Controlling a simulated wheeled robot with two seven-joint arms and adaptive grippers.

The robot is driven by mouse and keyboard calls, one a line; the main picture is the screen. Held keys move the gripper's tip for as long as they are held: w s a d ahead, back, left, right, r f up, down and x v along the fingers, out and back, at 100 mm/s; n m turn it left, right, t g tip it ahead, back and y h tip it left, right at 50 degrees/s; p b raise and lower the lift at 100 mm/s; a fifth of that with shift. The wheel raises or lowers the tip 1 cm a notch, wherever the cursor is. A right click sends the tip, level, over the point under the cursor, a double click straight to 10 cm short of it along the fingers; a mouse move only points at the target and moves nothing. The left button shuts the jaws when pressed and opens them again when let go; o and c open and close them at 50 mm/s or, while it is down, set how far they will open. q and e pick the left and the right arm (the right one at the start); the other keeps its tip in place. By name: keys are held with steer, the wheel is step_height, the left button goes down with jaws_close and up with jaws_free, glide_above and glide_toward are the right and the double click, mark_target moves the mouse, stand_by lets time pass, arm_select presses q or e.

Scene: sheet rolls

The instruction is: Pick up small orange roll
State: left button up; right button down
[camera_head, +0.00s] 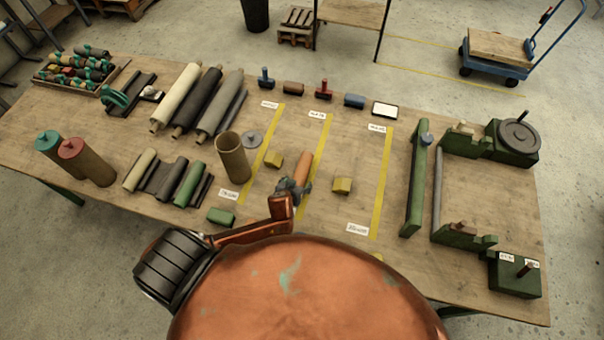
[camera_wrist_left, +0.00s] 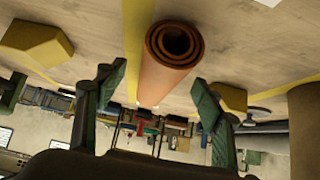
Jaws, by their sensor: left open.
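The small orange roll (camera_head: 304,162) lies on the wooden table near a yellow tape line, between two yellow blocks (camera_head: 274,158) (camera_head: 343,185). My left gripper (camera_head: 293,187) is at the roll's near end and hides part of it. In the left wrist view the roll (camera_wrist_left: 166,70) shows its coiled end. The open green fingers of my left gripper (camera_wrist_left: 160,82) stand on either side of it, with gaps visible. I cannot tell whether a finger touches it. My right gripper is not in view.
A brown tube (camera_head: 232,160) stands upright to the left, and a green block (camera_head: 221,217) lies near the front edge. A green bar frame (camera_head: 417,185) stands to the right. Small rollers and a white tablet (camera_head: 385,110) line the back. Yellow tape (camera_head: 381,190) marks strips.

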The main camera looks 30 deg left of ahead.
arm_select(q)
steer(key=shift+w+a+f, duration=0.15)
steer(key=shift+w+f, duration=0.6)
steer(key=shift+f, duration=0.05)
steer(key=c, duration=1.7)
jaws_close()
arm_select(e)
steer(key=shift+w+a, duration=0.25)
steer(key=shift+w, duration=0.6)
